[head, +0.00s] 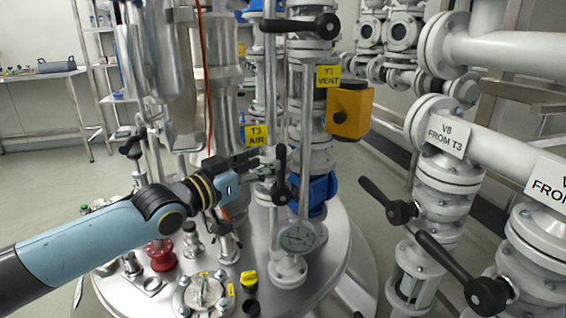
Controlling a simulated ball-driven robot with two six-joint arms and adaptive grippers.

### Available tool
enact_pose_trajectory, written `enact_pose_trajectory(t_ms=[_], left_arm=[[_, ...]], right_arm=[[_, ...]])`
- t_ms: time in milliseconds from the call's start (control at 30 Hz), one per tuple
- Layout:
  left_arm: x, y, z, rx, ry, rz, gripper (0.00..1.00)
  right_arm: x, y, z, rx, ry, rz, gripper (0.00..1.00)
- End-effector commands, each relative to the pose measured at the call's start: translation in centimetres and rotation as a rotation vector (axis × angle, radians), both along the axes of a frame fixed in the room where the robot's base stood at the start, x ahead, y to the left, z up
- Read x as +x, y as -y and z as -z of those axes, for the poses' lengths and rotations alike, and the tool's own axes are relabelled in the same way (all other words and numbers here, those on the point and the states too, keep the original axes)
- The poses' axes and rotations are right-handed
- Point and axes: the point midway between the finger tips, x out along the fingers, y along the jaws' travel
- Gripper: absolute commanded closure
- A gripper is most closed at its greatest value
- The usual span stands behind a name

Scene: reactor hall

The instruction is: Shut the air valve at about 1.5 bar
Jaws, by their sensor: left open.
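The yellow "T3 AIR" label (256,136) hangs on the piping above the reactor lid. Just right of it is a black valve handle (281,178), standing roughly upright with its hub at the lower end. A round pressure gauge (296,237) with a pale dial sits below the handle; its reading is too small to tell. My left gripper (260,163) reaches in from the left, open, with its fingertips just left of the handle. I cannot tell whether they touch it. My right gripper is not in view.
A yellow "T3 VENT" label (328,76) and a yellow box (350,110) are up and right. Black-handled valves (388,203) stand at right. The steel lid (325,262) carries several fittings, including a red one (161,255). Pipes crowd around the gripper.

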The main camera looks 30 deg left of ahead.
Motion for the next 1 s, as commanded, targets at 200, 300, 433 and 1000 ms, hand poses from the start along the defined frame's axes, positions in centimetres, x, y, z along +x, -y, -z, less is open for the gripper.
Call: enact_pose_trajectory(t_ms=[200, 300, 433, 1000], left_arm=[[3.5, 0.4, 0.6, -0.002, 0.002, 0.0, 0.55], [4.9, 0.6, 0.5, -0.002, 0.001, -0.001, 0.55], [6.1, 0.7, 0.3, -0.001, 0.0, 0.0, 0.55], [6.6, 0.8, 0.0, 0.0, 0.0, 0.001, 0.83]], right_arm=[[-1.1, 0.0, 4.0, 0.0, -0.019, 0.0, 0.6], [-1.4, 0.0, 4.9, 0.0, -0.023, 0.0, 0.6], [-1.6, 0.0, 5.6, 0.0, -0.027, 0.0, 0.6], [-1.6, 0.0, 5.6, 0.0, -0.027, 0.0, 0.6]])
